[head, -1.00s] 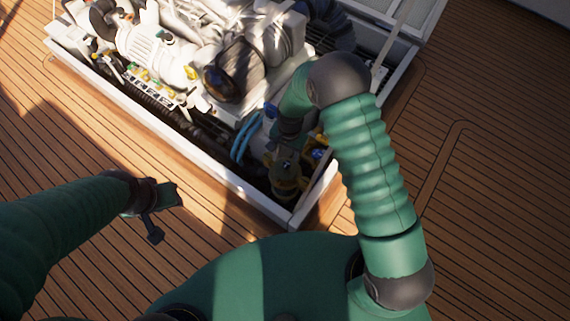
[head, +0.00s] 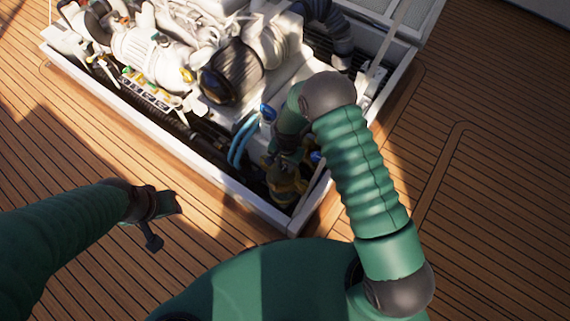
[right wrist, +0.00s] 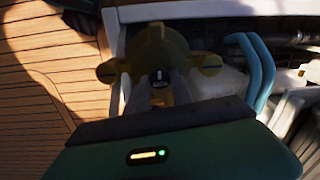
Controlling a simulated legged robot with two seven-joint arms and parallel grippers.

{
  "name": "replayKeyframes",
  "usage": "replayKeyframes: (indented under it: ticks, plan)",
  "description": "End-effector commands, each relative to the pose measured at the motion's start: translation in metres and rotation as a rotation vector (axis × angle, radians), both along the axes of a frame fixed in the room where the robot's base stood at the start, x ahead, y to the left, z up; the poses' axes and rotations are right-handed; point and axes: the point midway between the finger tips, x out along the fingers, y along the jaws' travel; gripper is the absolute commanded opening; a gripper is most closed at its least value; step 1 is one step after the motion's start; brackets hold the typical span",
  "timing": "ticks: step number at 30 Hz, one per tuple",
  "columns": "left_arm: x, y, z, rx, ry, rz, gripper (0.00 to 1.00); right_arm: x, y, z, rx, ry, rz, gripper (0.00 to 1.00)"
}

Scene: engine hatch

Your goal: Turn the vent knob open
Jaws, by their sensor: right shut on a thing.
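The vent knob, a dull brass-yellow part with side lugs (head: 287,186), sits low in the near corner of the hatch, in shadow. In the right wrist view the knob (right wrist: 160,45) stands just ahead of my fingers, with a small dark tag with a white mark at its middle. My right gripper (right wrist: 158,88) reaches down into the hatch and is shut on the knob; the fingertips are dim. It also shows in the head view (head: 284,163), partly hidden by my arm. My left gripper (head: 164,222) is open and empty above the deck.
A white engine (head: 150,45) with hoses fills most of the hatch. Blue hoses (head: 240,140) run close beside the knob and also show in the right wrist view (right wrist: 258,70). The white hatch rim (head: 180,148) borders the opening. Wooden deck (head: 490,180) is clear around it.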

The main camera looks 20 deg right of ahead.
Motion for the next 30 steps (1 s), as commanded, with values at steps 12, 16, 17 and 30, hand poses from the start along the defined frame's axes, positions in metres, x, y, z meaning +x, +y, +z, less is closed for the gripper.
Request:
replayKeyframes:
  ticks: [12,16,17,30]
  plan:
    - [0.0,0.0,0.002,0.0,0.0,0.0,0.36,-0.001,0.001,0.001,0.002,0.002,0.018,0.0]
    - [0.0,0.0,0.005,0.0,0.0,0.0,0.36,-0.001,0.001,0.001,0.001,0.003,0.058,0.0]
    - [0.0,0.0,0.006,0.0,0.0,0.0,0.36,-0.001,0.001,0.001,0.002,0.003,0.071,0.0]
    - [0.0,0.0,0.026,0.0,0.0,0.0,0.36,-0.001,0.002,0.003,0.003,0.003,0.419,0.0]
